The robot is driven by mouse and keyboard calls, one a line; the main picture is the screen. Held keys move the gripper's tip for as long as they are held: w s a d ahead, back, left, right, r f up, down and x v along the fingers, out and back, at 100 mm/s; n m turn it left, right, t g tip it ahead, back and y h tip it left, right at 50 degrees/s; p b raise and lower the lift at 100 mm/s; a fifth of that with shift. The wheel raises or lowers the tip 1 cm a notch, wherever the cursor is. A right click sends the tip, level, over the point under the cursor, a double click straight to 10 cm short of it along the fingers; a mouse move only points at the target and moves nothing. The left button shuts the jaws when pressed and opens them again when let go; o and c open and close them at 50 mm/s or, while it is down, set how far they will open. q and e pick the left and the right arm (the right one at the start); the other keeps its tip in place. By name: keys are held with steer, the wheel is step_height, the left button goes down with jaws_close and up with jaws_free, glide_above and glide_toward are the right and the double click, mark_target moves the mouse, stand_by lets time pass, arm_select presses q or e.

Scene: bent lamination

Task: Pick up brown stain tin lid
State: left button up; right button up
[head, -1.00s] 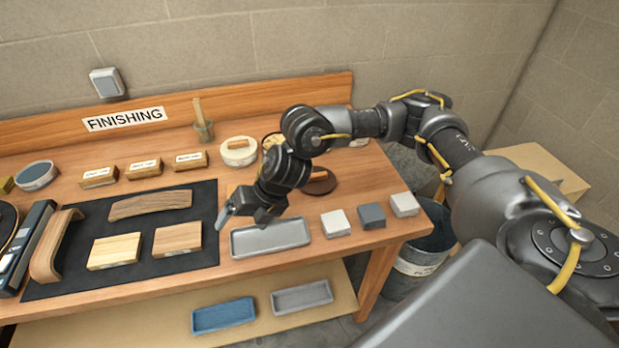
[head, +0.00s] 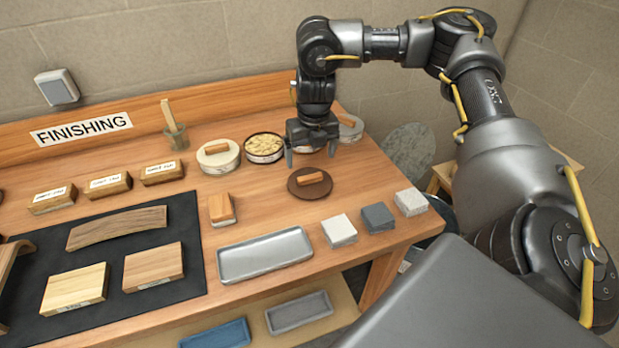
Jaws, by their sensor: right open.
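The brown stain tin lid (head: 300,189) is a dark brown disc with a light wooden block handle (head: 310,179) on top. My right gripper (head: 311,160) is open and empty, fingers pointing down, above and slightly behind the lid. It appears apart from the handle. An open tin with pale contents (head: 264,146) stands behind and left of the lid. My left gripper is not in view.
A grey metal tray (head: 264,254) and several sanding blocks (head: 339,230) lie in front of the lid. A cream-lidded tin (head: 218,156) stands to the left, and another round tin (head: 350,126) sits behind the gripper. Bare bench (head: 370,180) lies right of the lid.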

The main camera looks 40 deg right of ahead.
mark_target(310, 176)
steer(key=shift+w+f, duration=0.15)
steer(key=shift+f, duration=0.55)
steer(key=shift+d+f, duration=0.15)
steer(key=shift+f, duration=0.1)
steer(key=shift+s+f, duration=0.2)
steer(key=shift+f, duration=0.15)
steer(key=f, duration=0.2)
steer(key=f+p, duration=0.1)
steer(key=shift+w+f, duration=0.3)
steer(key=shift+f, duration=0.45)
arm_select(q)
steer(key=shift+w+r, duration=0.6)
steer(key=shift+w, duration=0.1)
